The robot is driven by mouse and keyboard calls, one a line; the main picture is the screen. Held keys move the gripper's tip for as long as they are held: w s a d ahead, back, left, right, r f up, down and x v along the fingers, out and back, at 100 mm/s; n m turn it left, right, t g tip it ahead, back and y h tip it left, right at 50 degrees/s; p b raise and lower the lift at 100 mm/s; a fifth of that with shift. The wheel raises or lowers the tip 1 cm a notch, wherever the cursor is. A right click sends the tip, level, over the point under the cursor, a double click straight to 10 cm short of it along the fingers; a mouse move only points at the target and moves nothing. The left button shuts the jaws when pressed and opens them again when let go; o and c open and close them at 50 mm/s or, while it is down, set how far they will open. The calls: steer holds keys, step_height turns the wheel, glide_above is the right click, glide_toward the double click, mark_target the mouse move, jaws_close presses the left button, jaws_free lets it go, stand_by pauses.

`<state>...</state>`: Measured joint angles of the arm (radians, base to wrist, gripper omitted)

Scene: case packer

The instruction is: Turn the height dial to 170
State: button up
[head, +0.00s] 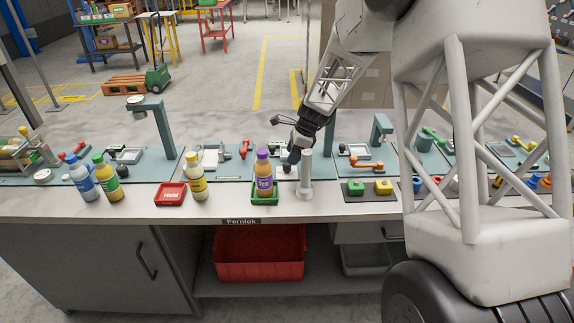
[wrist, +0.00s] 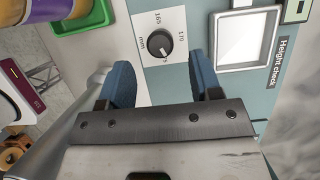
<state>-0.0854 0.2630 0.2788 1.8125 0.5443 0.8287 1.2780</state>
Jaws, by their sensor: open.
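The height dial (wrist: 160,43) is a round black knob on a white plate in the wrist view, with printed marks including 165 and 170 and the letters mm. Which mark its pointer faces is too small to tell. My gripper (wrist: 159,64) is open, its two blue fingers pointing at the plate, one on each side of the dial's lower edge and apart from it. Nothing is between the fingers. In the head view my gripper (head: 295,155) is low over the teal station behind the bench's front row, and it partly hides the dial area.
The Height check tray (wrist: 247,40) is right of the dial. A green tray (head: 264,199) holding a purple-capped bottle (head: 264,178) stands close by, next to a white post (head: 305,175). A red tray (head: 171,194) and several bottles stand left along the bench front.

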mark_target(287, 168)
steer(key=shift+x, duration=2.65)
